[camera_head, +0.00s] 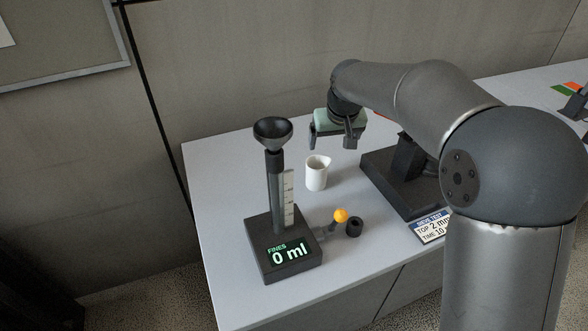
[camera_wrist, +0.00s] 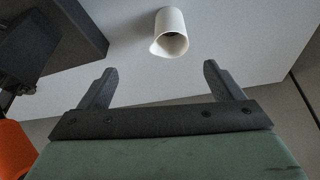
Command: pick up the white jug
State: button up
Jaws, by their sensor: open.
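The white jug (camera_head: 317,172) stands upright on the grey table, between the funnel stand and a dark machine base. It also shows in the wrist view (camera_wrist: 170,30) at the top middle, its open mouth and spout facing the camera. My gripper (camera_head: 331,146) is open and empty, above the table and a little above and behind the jug in the head view. In the wrist view its two fingers (camera_wrist: 156,82) are spread apart, and the jug lies beyond the gap between them, not touching either finger.
A black funnel (camera_head: 273,131) tops a measuring column on a black base with a "0 ml" display (camera_head: 289,253). A dark machine base (camera_head: 400,183) stands to the jug's right. Bare table (camera_head: 215,170) lies at left.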

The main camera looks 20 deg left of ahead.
aim_at(318, 164)
jog(key=x, duration=0.4)
jog(key=a+p+x, duration=0.1)
jog(key=x, duration=0.3)
jog(key=a+p+x, duration=0.1)
jog(key=x, duration=0.3)
jog(key=shift+a+r, duration=0.15)
jog(key=shift+a, duration=0.05)
jog(key=shift+p+x, duration=0.8)
jog(key=shift+x, duration=2.05)
jog(key=c, duration=1.2)
